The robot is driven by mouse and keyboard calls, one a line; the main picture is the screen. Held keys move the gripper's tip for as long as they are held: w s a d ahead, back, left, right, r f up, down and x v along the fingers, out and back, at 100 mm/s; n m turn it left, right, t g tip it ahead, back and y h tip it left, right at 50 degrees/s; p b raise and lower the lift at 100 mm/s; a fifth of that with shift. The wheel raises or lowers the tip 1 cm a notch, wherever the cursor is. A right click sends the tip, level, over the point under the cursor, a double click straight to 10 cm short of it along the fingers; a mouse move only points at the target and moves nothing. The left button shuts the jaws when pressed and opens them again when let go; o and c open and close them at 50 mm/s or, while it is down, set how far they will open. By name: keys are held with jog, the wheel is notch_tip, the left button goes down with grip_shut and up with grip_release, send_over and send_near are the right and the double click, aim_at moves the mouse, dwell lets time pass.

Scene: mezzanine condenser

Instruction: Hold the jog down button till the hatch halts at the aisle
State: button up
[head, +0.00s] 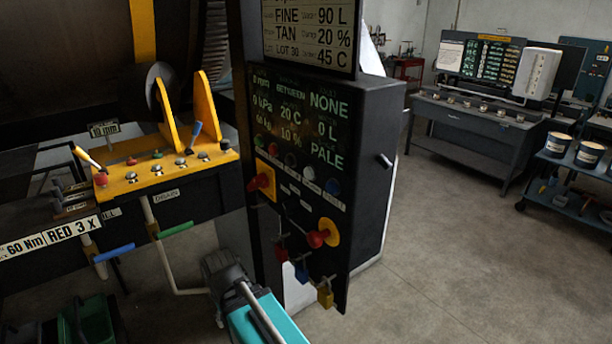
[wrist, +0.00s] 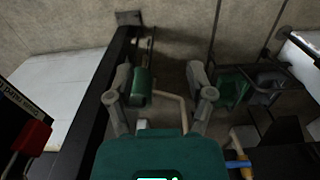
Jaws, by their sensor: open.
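In the head view a yellow control panel (head: 165,172) at the left carries several push buttons, a red mushroom button (head: 101,179) and two levers. The dark cabinet (head: 370,150) carries a row of coloured buttons (head: 290,160). I cannot read which button is jog down. A large dark drum (head: 75,60) stands behind the yellow panel; I cannot make out its hatch. In the wrist view my gripper (wrist: 160,76) is open and points at the floor area. A green cylindrical handle (wrist: 140,86) shows beside its left finger, and contact cannot be told.
Red and yellow rotary switches (head: 318,238) and hanging padlocks (head: 325,295) jut from the cabinet. Green (head: 175,229) and blue (head: 113,253) handles stick out below the yellow panel. A grey console (head: 470,120) and a cart of cans (head: 588,155) stand right; the floor (head: 450,260) between is clear.

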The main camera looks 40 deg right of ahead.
grip_shut()
dwell(1.4)
